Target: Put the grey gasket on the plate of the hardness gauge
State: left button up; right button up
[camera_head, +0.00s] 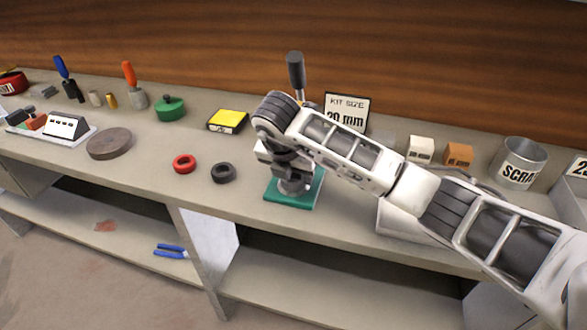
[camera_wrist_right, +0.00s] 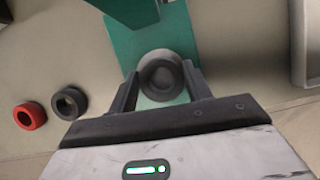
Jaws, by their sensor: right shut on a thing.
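The hardness gauge has a green base (camera_head: 312,195) and an upright lever with a dark handle (camera_head: 296,70). Its base also shows in the right wrist view (camera_wrist_right: 178,35). My right gripper (camera_head: 290,182) reaches down at the gauge and hides much of it. In the right wrist view the gripper (camera_wrist_right: 163,88) has its fingers on both sides of a round grey gasket (camera_wrist_right: 160,72), shut on it over the green base. I cannot tell whether the gasket touches the plate, which is hidden beneath it. My left gripper is not in view.
A black ring (camera_head: 223,172) and a red ring (camera_head: 184,164) lie left of the gauge. A yellow-topped box (camera_head: 228,120) and a size sign (camera_head: 346,108) stand behind. A scrap can (camera_head: 518,162) and small blocks (camera_head: 421,149) are at right. A grey tray (camera_head: 388,218) is near the front edge.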

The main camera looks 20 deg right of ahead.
jog(key=shift+f, duration=0.35)
jog(key=o, duration=1)
jog(key=shift+o, duration=0.2)
